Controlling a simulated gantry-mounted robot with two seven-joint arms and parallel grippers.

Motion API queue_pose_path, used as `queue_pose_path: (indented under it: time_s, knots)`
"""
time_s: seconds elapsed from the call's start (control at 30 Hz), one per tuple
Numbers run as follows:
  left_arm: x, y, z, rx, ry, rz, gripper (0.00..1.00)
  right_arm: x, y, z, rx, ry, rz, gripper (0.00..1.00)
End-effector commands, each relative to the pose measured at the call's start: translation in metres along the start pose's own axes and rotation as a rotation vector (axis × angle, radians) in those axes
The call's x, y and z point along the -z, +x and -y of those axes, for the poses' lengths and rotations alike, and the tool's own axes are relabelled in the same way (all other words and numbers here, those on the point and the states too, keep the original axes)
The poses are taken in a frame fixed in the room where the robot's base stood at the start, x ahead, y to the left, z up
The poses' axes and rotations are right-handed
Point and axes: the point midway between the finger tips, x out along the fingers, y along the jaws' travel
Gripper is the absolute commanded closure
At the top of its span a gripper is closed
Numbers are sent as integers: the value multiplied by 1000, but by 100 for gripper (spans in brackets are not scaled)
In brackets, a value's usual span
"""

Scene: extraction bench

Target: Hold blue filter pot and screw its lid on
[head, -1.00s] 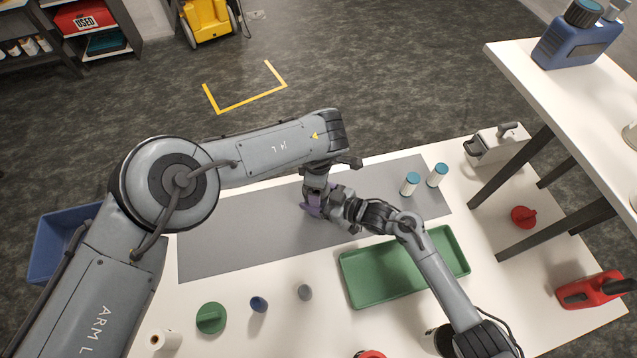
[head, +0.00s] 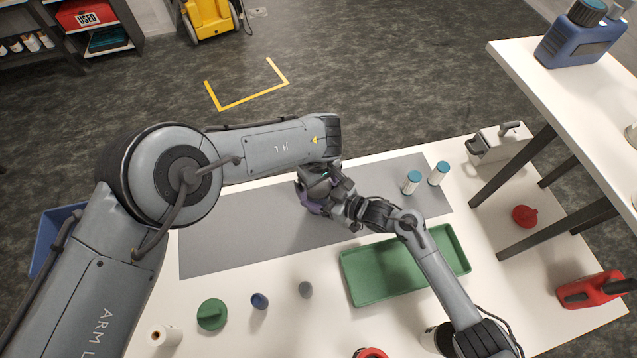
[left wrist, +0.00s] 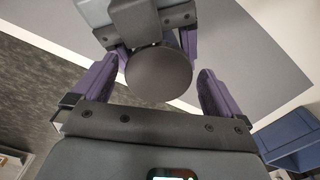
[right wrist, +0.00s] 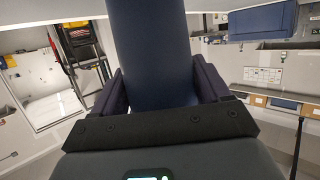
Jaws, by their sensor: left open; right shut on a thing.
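The blue filter pot (right wrist: 150,55) is a dark blue cylinder between the fingers of my right gripper (right wrist: 165,95), which is shut on it. A round dark grey lid (left wrist: 159,74) shows end-on in the left wrist view, in front of my right gripper (left wrist: 150,45). It covers the pot's end there; I cannot tell how tightly it sits. My left gripper (left wrist: 160,88) is open, with one finger on each side of the lid and gaps between. In the head view both grippers meet over the grey mat (head: 240,232), and the arms hide pot and lid.
Two white bottles with blue caps (head: 412,182) stand on the mat's right end. A green lid (head: 212,314), a small blue cup (head: 260,301) and a grey disc (head: 305,289) lie in front. A raised shelf (head: 510,75) stands at right.

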Motion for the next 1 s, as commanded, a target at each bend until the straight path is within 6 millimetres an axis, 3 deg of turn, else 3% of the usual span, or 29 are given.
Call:
queue_pose_path:
  time_s: [0.5, 1.0]
  knots:
    - [0, -42, 0, 0, 0, 0, 0, -1, 0, 0, 0, 0, 1, 100]
    - [0, -45, 0, 0, -30, 0, 0, 0, 0, 0, 0, 0, 1, 100]
